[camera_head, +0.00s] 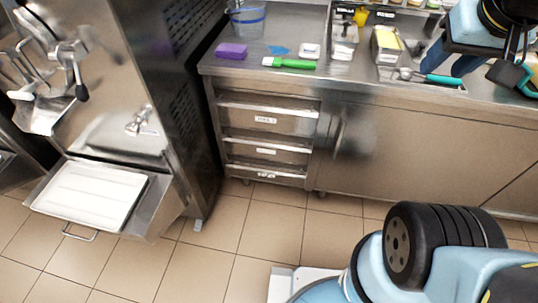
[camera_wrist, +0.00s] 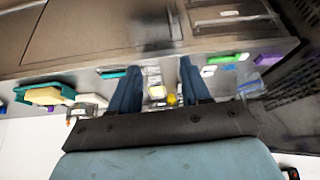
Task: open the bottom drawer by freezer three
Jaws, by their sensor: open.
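A steel bank of three stacked drawers stands under the counter, right of the nearest freezer (camera_head: 182,70). The bottom drawer (camera_head: 290,180) looks shut, with a small label too blurred to read. The middle drawer (camera_head: 236,147) and top drawer (camera_head: 236,116) above it also look shut. My gripper (camera_head: 447,62) is over the counter at the upper right, well away from the drawers. In the wrist view my gripper (camera_wrist: 160,66) is open, its two dark blue fingers apart with nothing held. Part of the drawer bank (camera_wrist: 232,14) shows there at the upper right, turned over.
The counter (camera_head: 225,70) carries a purple block (camera_head: 231,51), a green-handled tool (camera_head: 290,63), a clear tub (camera_head: 247,20) and steel pans. A white tray (camera_head: 90,195) juts out below the freezer at left. Tiled floor (camera_head: 250,215) before the drawers is clear.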

